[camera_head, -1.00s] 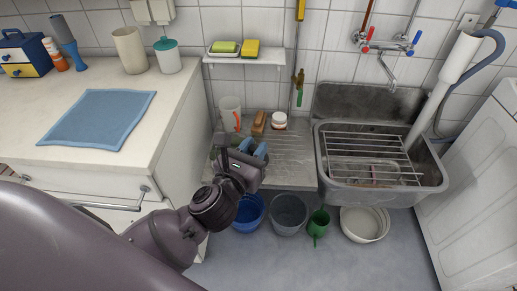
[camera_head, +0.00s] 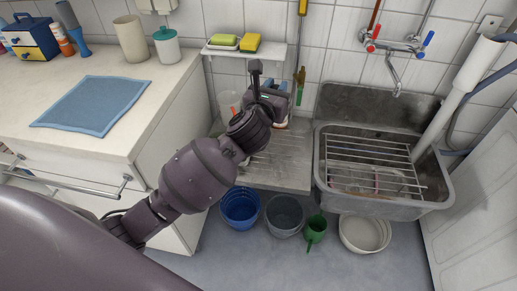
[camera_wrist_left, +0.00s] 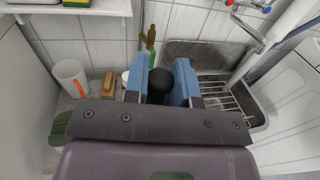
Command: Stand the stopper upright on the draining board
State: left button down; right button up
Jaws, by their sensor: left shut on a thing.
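My left gripper (camera_head: 270,85) is above the back of the draining board (camera_head: 285,170), the grey ribbed slab left of the sink. In the left wrist view, its two blue fingers (camera_wrist_left: 160,85) are shut on a dark round-topped piece, which I take to be the stopper (camera_wrist_left: 159,80). In the head view I cannot clearly make out the stopper at the gripper. Its lower part and its tilt are hidden. My right gripper is not in view.
At the board's back stand a white cup with an orange mark (camera_wrist_left: 72,75), a brown brush (camera_wrist_left: 108,85) and a white jar, partly hidden. A shelf (camera_head: 250,50) with sponges hangs above. The sink (camera_head: 375,190) with a wire rack is to the right. The board's front is clear.

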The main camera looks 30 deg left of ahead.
pick_arm(q)
jog(key=w+a+f+b, duration=0.1)
jog(key=w+f, duration=0.1)
jog(key=w, duration=0.4)
jog(key=w+a+f, duration=0.2)
jog(key=w, duration=0.4)
jog(key=w+d+f+m+h, duration=0.1)
jog(key=w+f+m+h, duration=0.1)
jog(key=f, duration=0.9)
jog(key=shift+w+h, duration=0.5)
jog(key=shift+w, duration=0.55)
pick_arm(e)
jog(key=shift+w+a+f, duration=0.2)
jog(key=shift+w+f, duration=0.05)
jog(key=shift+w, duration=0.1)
pick_arm(q)
jog(key=shift+f, duration=0.15)
notch_tip(320, 180, down, 16)
jog(key=b, duration=1)
jog(key=shift+s+b, duration=0.1)
jog(key=shift+b, duration=0.3)
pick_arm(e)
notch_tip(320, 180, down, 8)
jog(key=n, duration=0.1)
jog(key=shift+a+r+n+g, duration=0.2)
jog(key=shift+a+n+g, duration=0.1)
